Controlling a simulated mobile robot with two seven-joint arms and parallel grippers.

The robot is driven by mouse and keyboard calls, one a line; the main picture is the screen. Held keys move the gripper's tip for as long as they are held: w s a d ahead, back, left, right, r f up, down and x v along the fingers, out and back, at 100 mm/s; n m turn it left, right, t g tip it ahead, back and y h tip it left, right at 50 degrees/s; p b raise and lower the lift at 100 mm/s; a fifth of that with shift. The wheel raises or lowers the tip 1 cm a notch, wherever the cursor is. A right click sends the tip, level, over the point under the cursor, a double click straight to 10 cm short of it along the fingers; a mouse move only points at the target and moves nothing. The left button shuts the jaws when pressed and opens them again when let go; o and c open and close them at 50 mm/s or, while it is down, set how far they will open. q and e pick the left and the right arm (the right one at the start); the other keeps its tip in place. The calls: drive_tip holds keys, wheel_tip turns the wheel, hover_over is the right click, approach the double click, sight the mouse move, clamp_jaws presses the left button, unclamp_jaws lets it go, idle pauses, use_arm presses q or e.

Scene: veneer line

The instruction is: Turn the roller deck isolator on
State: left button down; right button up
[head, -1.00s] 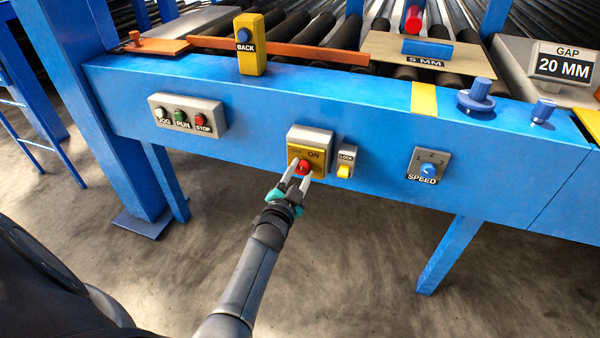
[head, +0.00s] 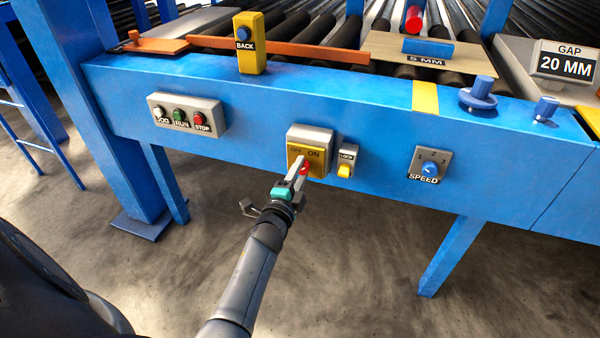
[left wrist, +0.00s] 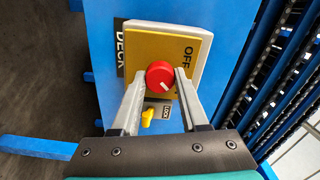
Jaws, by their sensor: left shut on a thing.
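The deck isolator is a grey box (head: 323,138) with a yellow plate on the blue beam's front. In the head view the plate reads OFF at left and ON at right. Its red round knob (head: 305,169) is partly hidden by my fingers; it shows fully in the left wrist view (left wrist: 160,75). The knob's white mark points down-right in the left wrist view, toward the ON side. My left gripper (head: 301,170) is shut on the knob, one finger on each side. My right gripper is not in view.
A yellow LOCK switch (head: 344,169) sits close to the isolator's right. A JOG, RUN and STOP box (head: 187,116) is at left, a SPEED dial (head: 429,168) at right. The blue beam (head: 260,110) carries rollers behind. The floor in front is open.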

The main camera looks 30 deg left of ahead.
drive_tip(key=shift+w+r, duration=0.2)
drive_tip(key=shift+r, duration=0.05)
use_arm(q)
drive_tip(key=shift+c, duration=2.1)
unclamp_jaws()
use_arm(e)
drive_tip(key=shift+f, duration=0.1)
use_arm(q)
drive_tip(key=shift+s, duration=0.1)
